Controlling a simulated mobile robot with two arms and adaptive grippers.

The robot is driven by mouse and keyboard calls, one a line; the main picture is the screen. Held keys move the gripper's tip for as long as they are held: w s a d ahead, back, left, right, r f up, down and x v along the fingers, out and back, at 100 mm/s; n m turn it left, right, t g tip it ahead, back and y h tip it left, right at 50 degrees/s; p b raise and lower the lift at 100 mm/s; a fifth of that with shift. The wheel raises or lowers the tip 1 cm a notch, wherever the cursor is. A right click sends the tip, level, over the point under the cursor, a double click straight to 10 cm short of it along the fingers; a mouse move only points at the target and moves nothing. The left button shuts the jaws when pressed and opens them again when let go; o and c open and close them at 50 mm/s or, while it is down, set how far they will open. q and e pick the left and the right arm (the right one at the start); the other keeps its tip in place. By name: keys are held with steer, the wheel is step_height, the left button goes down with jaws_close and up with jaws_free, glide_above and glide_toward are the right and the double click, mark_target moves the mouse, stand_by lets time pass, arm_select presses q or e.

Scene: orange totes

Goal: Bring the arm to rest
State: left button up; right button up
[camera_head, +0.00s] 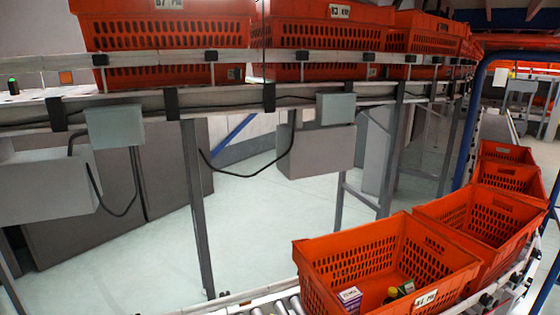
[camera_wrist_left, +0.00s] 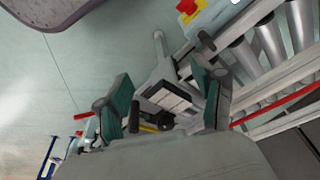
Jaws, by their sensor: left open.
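My left gripper (camera_wrist_left: 165,105) shows in the left wrist view, with its two green-padded fingers spread apart. It is open and nothing is between the fingers. Beyond it are the pale floor and a roller conveyor (camera_wrist_left: 272,55). No arm or gripper shows in the head view. My right gripper is in neither view.
In the head view an orange tote (camera_head: 330,262) with a few small items stands on the lower conveyor (camera_head: 262,306). Several totes (camera_head: 452,212) line up behind it. More totes (camera_head: 165,35) sit on the raised conveyor (camera_head: 225,98). The floor (camera_head: 255,215) between is clear.

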arm_select(q)
steer(key=s+a+f+g, duration=0.1)
steer(key=s+f, duration=0.3)
steer(key=f, duration=0.5)
steer(key=s+f, duration=0.4)
steer(key=f, duration=0.4)
steer(key=s+a+f, duration=0.2)
steer(key=s+f, duration=0.6)
steer(key=s, duration=0.3)
steer(key=shift+s+a+f+g, duration=0.15)
steer(key=shift+s+g, duration=0.05)
steer(key=shift+g, duration=0.2)
